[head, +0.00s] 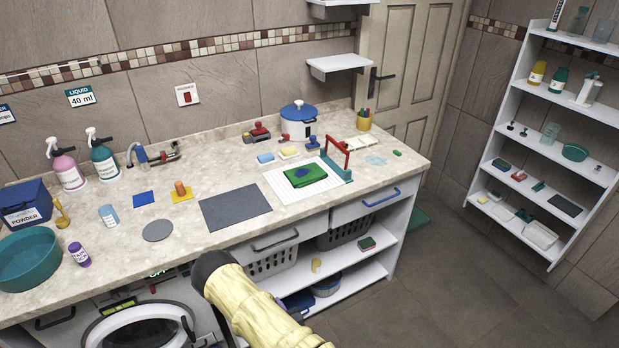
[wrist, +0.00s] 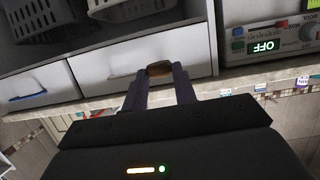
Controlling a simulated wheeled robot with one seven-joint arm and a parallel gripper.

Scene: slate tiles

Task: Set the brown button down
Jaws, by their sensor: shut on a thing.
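My gripper (wrist: 160,78) shows in the wrist view with its two grey fingers shut on the brown button (wrist: 158,68), a small rounded brown piece at the fingertips. Behind it in that view is a white drawer front (wrist: 110,68), and the counter edge runs just below. In the head view my yellow-sleeved arm reaches up from the bottom to the counter's front, and the gripper and button are hidden there by the arm's dark end. The stone-patterned counter (head: 185,228) has a grey mat (head: 236,207) and a round grey disc (head: 158,230) near its front.
A blue square (head: 143,199) and a yellow square (head: 181,195) with an orange piece lie left of the mat. Bare counter surrounds the disc.

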